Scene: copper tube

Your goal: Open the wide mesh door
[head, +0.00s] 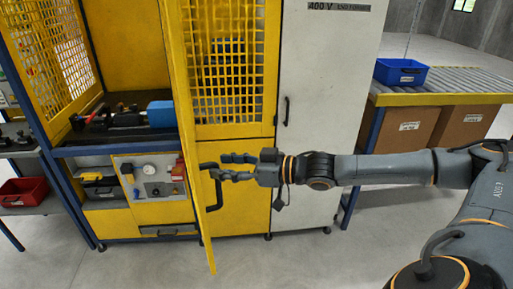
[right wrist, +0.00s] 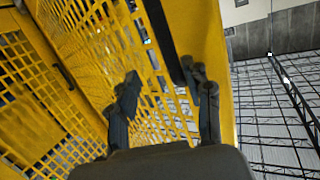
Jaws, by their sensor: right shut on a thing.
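The wide mesh door (head: 184,100) is a yellow framed panel, seen almost edge-on in the head view, swung out from the yellow machine. The bay to its left stands exposed. A black handle (head: 218,195) sticks out from the door's right face. My right gripper (head: 230,168) reaches in from the right and is shut on the handle. In the right wrist view its fingers (right wrist: 165,80) stand either side of the dark handle bar (right wrist: 158,22), in front of the yellow mesh. The exact contact is partly hidden. My left gripper is not in view.
Another mesh panel (head: 228,60) and a tall white cabinet (head: 325,80) stand right of the door. A blue bin (head: 400,72) sits on a roller conveyor (head: 465,82). Clear floor (head: 300,260) lies in front.

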